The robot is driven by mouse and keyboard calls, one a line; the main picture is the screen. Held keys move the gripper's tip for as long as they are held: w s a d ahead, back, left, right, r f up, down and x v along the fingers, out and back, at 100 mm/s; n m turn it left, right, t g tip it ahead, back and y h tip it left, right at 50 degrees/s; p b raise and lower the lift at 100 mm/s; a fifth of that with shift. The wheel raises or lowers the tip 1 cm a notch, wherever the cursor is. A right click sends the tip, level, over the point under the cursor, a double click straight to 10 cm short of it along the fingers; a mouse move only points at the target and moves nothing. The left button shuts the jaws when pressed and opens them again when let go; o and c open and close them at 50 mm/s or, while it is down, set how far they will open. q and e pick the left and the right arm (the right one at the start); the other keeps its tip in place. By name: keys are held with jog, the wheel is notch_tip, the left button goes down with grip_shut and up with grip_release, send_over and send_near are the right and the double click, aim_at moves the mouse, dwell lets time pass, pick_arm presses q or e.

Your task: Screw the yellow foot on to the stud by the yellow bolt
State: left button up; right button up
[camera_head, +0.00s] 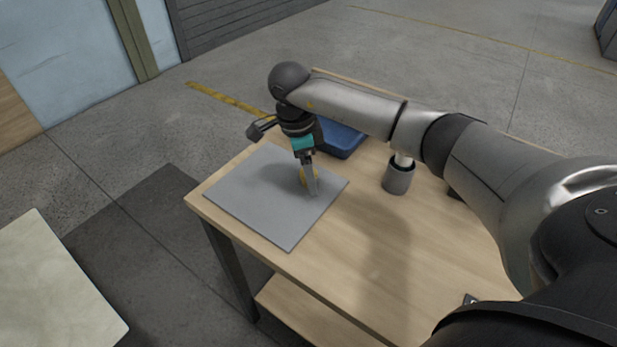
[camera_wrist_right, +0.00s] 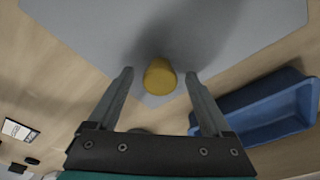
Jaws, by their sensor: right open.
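The yellow foot (camera_head: 303,175) is on the grey mat (camera_head: 255,195) at the table's far left corner, partly hidden behind a finger in the head view. In the right wrist view the yellow foot (camera_wrist_right: 159,80) shows as a rounded yellow piece between the two fingertips, with a gap on each side. My right gripper (camera_head: 311,188) points down at the mat, open and holding nothing; it also shows in the right wrist view (camera_wrist_right: 159,75). My left gripper is not in view. I see no stud and no yellow bolt.
A blue bin (camera_head: 343,138) stands behind the mat, close to my right gripper. A grey cylinder (camera_head: 398,180) stands on the wooden table (camera_head: 330,255) under my right forearm. A pale surface (camera_head: 50,290) is at lower left, across a floor gap. The table's front is mostly clear.

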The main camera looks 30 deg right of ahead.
jog(key=shift+f, duration=0.15)
jog(key=shift+c, duration=0.2)
grip_shut()
dwell(0.4)
